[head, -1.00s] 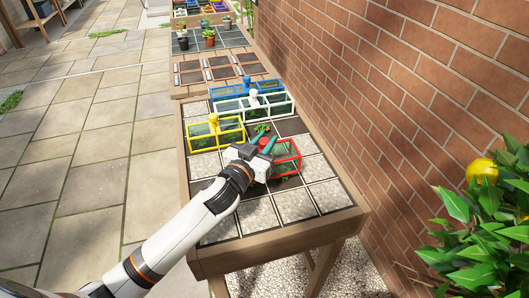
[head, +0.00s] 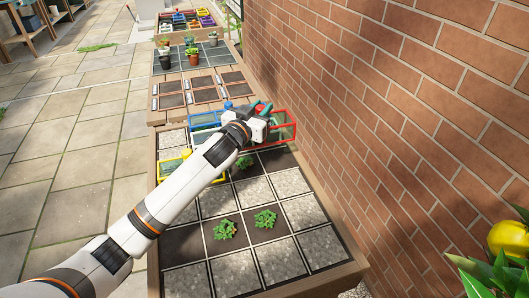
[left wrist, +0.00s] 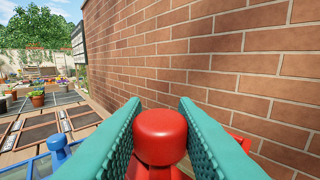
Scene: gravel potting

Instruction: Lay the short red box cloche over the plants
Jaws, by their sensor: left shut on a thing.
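The red box cloche (head: 284,128), with clear panes and a red frame, is at the right side of the bench, close to the brick wall. My left gripper (head: 262,108) is shut on its red knob; in the left wrist view the knob (left wrist: 160,135) sits between the teal fingers. The cloche appears held above the bench, but its gap is hard to judge. Two leafy green plants (head: 224,229) (head: 265,219) stand uncovered on dark squares nearer me. Another small plant (head: 244,162) stands beyond them. My right gripper is not in view.
A yellow cloche (head: 172,181) is partly behind my arm. Pale gravel squares (head: 280,261) surround the plants. The brick wall (head: 370,100) runs along the bench's right side.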

